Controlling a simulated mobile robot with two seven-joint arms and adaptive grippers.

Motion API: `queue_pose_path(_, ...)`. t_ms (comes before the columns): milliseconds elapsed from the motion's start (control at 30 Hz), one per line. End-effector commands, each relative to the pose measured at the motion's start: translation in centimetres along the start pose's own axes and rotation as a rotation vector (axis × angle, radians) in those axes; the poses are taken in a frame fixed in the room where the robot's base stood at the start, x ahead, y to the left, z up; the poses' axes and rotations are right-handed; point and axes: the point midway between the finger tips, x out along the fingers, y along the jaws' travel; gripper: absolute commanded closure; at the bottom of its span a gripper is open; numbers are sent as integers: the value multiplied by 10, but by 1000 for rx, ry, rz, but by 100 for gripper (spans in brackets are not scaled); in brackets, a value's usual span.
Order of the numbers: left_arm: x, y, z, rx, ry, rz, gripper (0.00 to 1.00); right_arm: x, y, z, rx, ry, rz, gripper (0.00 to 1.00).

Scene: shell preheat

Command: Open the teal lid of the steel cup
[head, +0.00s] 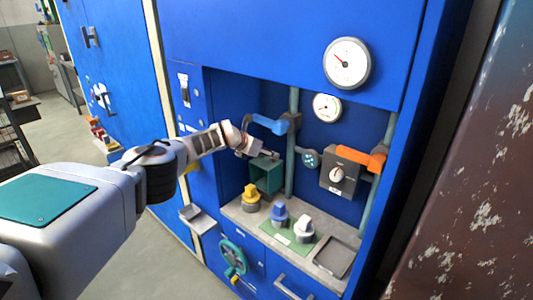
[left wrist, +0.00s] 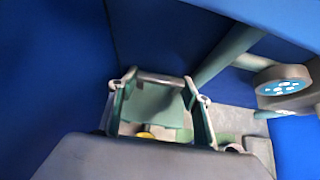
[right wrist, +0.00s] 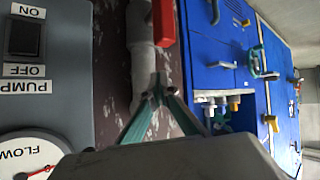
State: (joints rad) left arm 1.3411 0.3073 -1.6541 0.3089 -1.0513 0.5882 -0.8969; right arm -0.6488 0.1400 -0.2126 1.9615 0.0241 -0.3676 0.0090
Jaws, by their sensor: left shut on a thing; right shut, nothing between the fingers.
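A teal, box-like piece (head: 266,177) stands at the back left of the recess; I cannot tell whether it is the lid alone or also its cup. My left gripper (head: 268,155) is at its top edge. In the left wrist view, a teal panel (left wrist: 155,108) with a pale bar along its edge lies between the widely spaced fingers of the left gripper (left wrist: 160,92), which is closed on it. No steel cup shows clearly; the gripper hides part of this area. My right gripper (right wrist: 158,92) is shut and empty, away from the recess.
A vertical pipe (head: 291,160) with a blue handle (head: 267,124) stands close right of the left gripper.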

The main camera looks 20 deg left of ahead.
Motion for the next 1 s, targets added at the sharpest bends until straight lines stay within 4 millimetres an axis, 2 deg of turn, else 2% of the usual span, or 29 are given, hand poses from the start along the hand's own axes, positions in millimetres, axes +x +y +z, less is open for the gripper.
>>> queue_pose_path(33,-2,2,9,1,-12,5,90,0,0,-1,0,1,0,100)
queue_pose_path(533,-3,2,8,3,-6,5,90,0,0,-2,1,3,0,100)
queue_pose_path(567,-3,2,8,3,-6,5,49,0,0,-2,1,3,0,100)
queue_pose_path(600,-3,2,8,3,-6,5,39,0,0,-2,1,2,0,100)
queue_pose_path(633,-2,2,8,3,-6,5,35,0,0,-2,1,2,0,100)
queue_pose_path(1000,-1,1,3,2,2,2,35,0,1,1,-2,-3,1,100)
